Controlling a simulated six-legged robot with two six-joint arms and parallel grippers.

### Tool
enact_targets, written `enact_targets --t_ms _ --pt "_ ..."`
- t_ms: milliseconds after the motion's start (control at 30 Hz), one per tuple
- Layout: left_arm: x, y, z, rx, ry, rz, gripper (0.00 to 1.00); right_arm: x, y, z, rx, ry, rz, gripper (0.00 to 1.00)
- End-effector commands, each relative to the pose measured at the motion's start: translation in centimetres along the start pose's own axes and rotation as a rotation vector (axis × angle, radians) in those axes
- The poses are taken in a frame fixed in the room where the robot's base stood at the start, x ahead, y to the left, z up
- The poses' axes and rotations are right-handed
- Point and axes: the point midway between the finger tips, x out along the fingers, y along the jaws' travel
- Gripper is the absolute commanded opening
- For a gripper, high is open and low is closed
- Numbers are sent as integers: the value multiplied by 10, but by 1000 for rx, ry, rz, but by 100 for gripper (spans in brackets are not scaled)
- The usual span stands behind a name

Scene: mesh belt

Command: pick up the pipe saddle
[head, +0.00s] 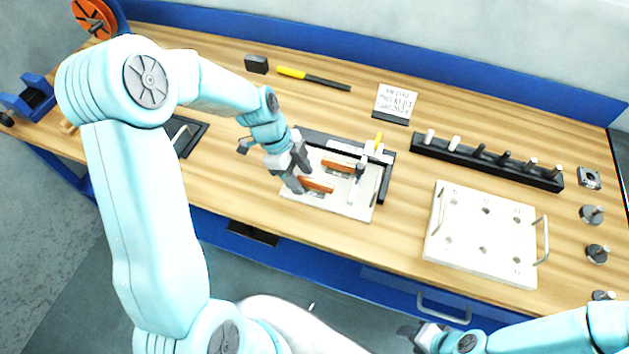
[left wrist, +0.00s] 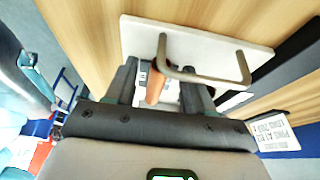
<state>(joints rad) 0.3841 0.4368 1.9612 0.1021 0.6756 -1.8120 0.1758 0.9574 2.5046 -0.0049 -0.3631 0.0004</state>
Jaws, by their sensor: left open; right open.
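A white board (head: 345,208) lies on the bench with two copper-brown pieces on it. The nearer piece (head: 316,185) looks like the pipe saddle, though its shape is hard to make out. My left gripper (head: 304,173) is open over the board's left part, its fingers close around that piece. In the left wrist view the copper-brown piece (left wrist: 157,75) shows between the open fingers (left wrist: 160,88); contact cannot be told. A grey bent handle (left wrist: 205,75) on the board stands just beyond it. My right gripper (head: 415,332) is open and empty, below the bench's front edge.
A black angled rail (head: 387,180) borders the board. A white plate with holes and handles (head: 470,260) lies to the right, below a black rack of pegs (head: 490,160). A lettered card (head: 396,100) and a yellow-black tool (head: 312,79) are behind. Bench front centre is clear.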

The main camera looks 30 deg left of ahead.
Motion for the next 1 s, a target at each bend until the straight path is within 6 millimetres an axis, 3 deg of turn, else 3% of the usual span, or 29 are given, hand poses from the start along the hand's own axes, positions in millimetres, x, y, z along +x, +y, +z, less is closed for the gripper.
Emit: enact_targets --t_ms 200,267,333,400,767,1000 --pt "2 0 0 0 0 0 53 0 0 0 0 0 0 51" --pt "2 0 0 0 0 0 37 0 0 0 0 0 0 51" --pt "2 0 0 0 0 -1 14 0 0 0 0 0 0 51" --pt "1 0 0 0 0 -1 5 0 0 0 0 0 0 51" --pt "-7 -1 -3 3 0 -5 5 2 1 0 0 0 0 51" --pt "-51 -2 -22 5 0 -10 5 8 3 0 0 0 0 51"
